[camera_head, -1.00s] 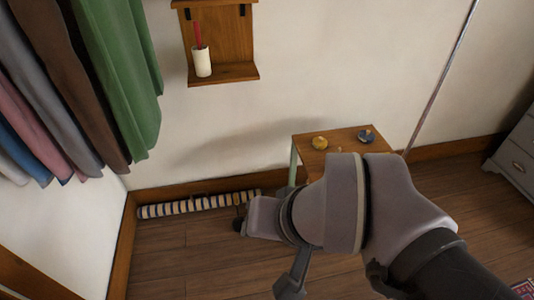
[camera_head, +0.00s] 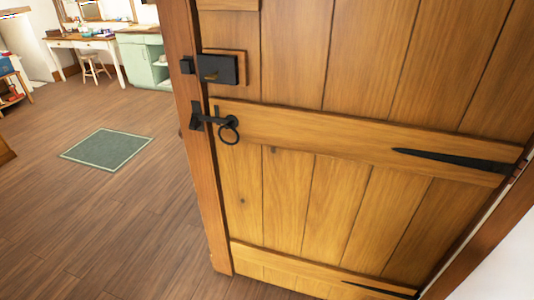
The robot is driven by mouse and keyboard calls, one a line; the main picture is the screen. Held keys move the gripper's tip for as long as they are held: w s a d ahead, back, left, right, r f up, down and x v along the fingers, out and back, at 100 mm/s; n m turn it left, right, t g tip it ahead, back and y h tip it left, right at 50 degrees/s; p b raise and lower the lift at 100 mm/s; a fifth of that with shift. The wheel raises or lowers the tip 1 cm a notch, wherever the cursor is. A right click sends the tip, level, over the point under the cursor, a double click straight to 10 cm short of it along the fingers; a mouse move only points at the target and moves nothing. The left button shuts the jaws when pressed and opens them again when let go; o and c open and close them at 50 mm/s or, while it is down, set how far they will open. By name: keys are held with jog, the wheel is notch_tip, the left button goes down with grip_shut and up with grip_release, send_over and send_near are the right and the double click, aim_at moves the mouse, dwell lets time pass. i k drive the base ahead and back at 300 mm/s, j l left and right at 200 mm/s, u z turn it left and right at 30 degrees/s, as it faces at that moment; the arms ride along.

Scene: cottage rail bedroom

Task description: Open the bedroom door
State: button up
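The wooden plank door (camera_head: 290,205) fills the middle and right of the head view. Black strap hinges (camera_head: 455,159) are on its right side. Near its left edge are a black lock box (camera_head: 218,69) and, below it, a black latch with a ring handle (camera_head: 229,131). A narrow wooden strip, apparently the door's edge, runs down its left side. Open floor shows directly left of it, with no wall there, so the door appears to stand swung open; how far I cannot tell. My gripper is out of view, so its state and any contact are hidden.
Brown plank floor (camera_head: 115,225) lies clear at left, with a green rug (camera_head: 107,149) on it. A white desk (camera_head: 85,44), a stool (camera_head: 95,68) and a pale green cabinet (camera_head: 146,60) stand farther back. A wooden frame (camera_head: 485,240) borders the door's right side.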

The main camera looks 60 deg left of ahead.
aim_at(373, 134)
jog(key=u, duration=1.75)
jog(key=i+j+z, duration=0.15)
jog(key=i, duration=0.5)
